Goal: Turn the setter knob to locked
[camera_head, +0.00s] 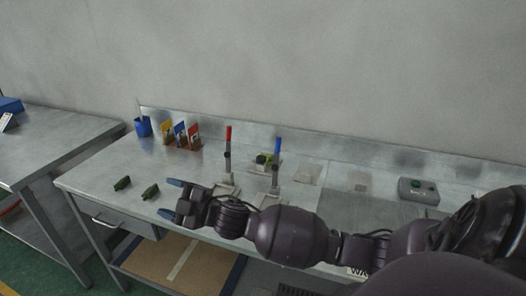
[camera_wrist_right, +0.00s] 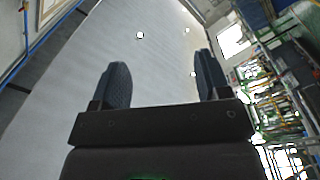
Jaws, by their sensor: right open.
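My right gripper (camera_head: 171,198) reaches in from the right over the front of the metal workbench (camera_head: 102,177), pointing left. Its two blue-tipped fingers are apart with nothing between them; they also show apart and empty in the right wrist view (camera_wrist_right: 160,72). A red-handled upright lever (camera_head: 228,140) and a blue-handled upright lever (camera_head: 277,150) stand on the bench behind my forearm, which hides part of their bases. My left gripper is out of view.
A blue cup (camera_head: 142,126) and a rack with coloured cards (camera_head: 185,145) stand at the back left. The bench's left front is mostly clear.

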